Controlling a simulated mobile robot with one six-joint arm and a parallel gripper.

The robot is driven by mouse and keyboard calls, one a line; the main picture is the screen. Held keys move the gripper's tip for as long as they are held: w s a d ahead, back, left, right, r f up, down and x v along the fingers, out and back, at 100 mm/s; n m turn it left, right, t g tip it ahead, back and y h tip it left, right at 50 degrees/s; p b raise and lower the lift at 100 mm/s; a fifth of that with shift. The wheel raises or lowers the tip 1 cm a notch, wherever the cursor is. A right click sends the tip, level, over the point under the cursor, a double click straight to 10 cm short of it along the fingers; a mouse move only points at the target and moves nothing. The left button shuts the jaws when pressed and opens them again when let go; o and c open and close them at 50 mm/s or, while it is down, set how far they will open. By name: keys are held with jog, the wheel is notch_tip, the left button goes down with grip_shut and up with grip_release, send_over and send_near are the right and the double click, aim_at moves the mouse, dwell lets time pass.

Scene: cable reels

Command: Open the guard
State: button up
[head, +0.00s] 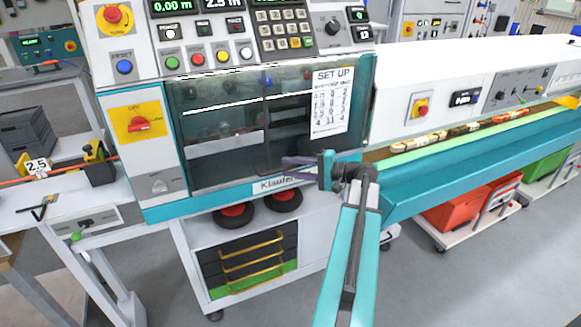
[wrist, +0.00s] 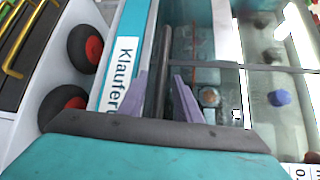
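The guard (head: 222,112) is a see-through dark pane across the front opening of the teal and white machine. It looks down over the opening, with shapes inside showing through it. My gripper (head: 290,161) is at the guard's lower edge, just above the "Klaufer" label (head: 272,185). In the wrist view, my gripper's two purple fingers (wrist: 159,78) are spread apart. A dark bar (wrist: 162,62) along the guard's edge runs between them, with gaps visible on both sides. Whether either finger touches the bar or pane cannot be told.
A "SET UP" sheet (head: 331,103) is at the right of the pane. A control panel (head: 230,36) is above, and a yellow plate with a red switch (head: 139,124) is at left. A teal trough (head: 470,165) extends right. A drawer cart (head: 247,262) stands below.

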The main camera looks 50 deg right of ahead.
jog(key=shift+w+a, duration=0.1)
jog(key=shift+w, duration=0.1)
grip_shut()
jog(key=shift+r, duration=0.15)
notch_tip(320, 180, up, 37)
jog(key=p, duration=1.2)
grip_release()
